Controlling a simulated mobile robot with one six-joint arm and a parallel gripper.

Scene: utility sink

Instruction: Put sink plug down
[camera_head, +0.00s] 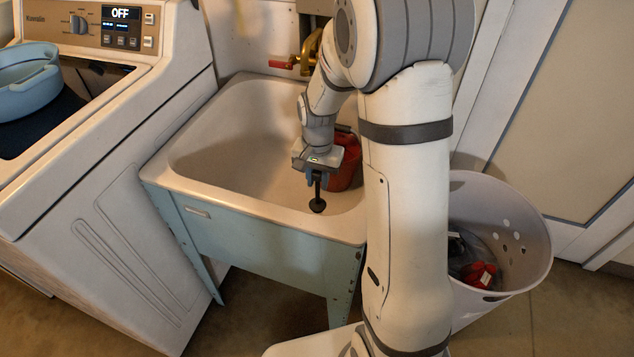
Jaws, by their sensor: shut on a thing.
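My gripper (317,174) points down over the right front part of the utility sink (262,209). It is shut on a dark sink plug (317,204), which hangs below the fingers with its round end down. The plug appears to be above the basin near the front rim; its exact height is hard to tell. The sink has a pale basin on a light blue stand. My arm hides the right side of the sink, and the drain is not visible.
A red container (346,163) stands in the basin just behind my gripper. A brass faucet with a red handle (281,65) is at the back. A washing machine (110,190) with a blue tub (28,85) stands left. A white bin (520,235) stands right. The basin's left side is clear.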

